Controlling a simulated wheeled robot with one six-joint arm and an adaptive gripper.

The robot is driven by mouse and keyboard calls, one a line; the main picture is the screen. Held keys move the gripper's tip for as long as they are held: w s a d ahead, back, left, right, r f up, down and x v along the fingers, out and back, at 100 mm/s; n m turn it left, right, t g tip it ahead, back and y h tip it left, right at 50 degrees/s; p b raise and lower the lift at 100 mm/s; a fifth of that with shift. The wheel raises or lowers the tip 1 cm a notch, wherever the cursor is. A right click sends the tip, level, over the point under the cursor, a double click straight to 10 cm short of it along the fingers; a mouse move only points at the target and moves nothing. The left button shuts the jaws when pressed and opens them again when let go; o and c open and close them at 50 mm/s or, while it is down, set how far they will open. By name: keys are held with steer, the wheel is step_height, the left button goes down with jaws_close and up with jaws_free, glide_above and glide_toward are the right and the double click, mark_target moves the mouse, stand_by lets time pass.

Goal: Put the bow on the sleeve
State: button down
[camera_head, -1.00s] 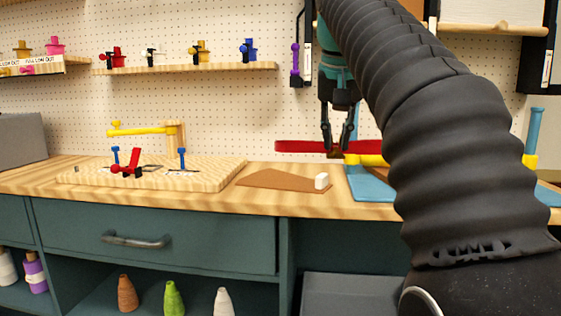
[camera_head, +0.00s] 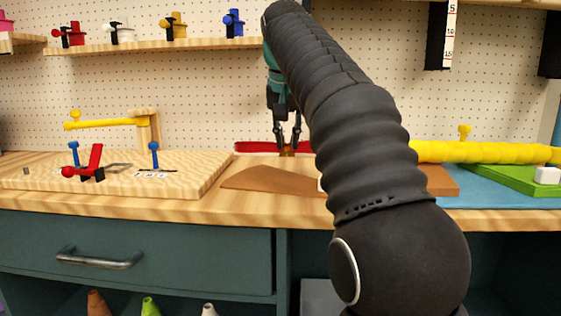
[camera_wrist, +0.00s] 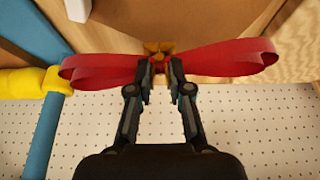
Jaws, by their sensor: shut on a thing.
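My gripper (camera_head: 288,135) is shut on the middle of a red bow (camera_head: 258,147), with its fingers pointing down. In the wrist view the bow (camera_wrist: 95,70) spreads to both sides of my gripper (camera_wrist: 160,72), and its gold-brown centre (camera_wrist: 158,50) lies at the fingertips. A flat, tapering brown sheet (camera_head: 265,178), which looks like the sleeve, lies on the bench below and in front of the bow. My arm hides its right end. The sheet also shows in the wrist view (camera_wrist: 125,28). The bow appears above the bench; its exact height cannot be told.
A wooden board (camera_head: 190,180) with blue posts and a red clamp stands left. A yellow arm on a wooden post (camera_head: 150,128) rises behind it. Right are a yellow roll (camera_head: 480,152), a blue mat (camera_head: 490,192) and a green board (camera_head: 515,178). A shelf (camera_head: 150,46) hangs above.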

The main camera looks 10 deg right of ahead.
steer(key=shift+w+a+f, duration=0.25)
steer(key=shift+w+f, duration=0.15)
steer(key=shift+w, duration=0.15)
steer(key=shift+w+a+f, duration=0.2)
steer(key=shift+w+f, duration=0.2)
steer(key=shift+w, duration=0.1)
steer(key=shift+f+b, duration=1)
steer(key=shift+f, duration=0.9)
steer(key=c, duration=1.1)
jaws_free()
steer(key=shift+f, duration=0.1)
steer(key=p+v, duration=0.4)
steer(key=v, duration=0.8)
steer(key=shift+p, duration=0.4)
steer(key=shift+s, duration=0.1)
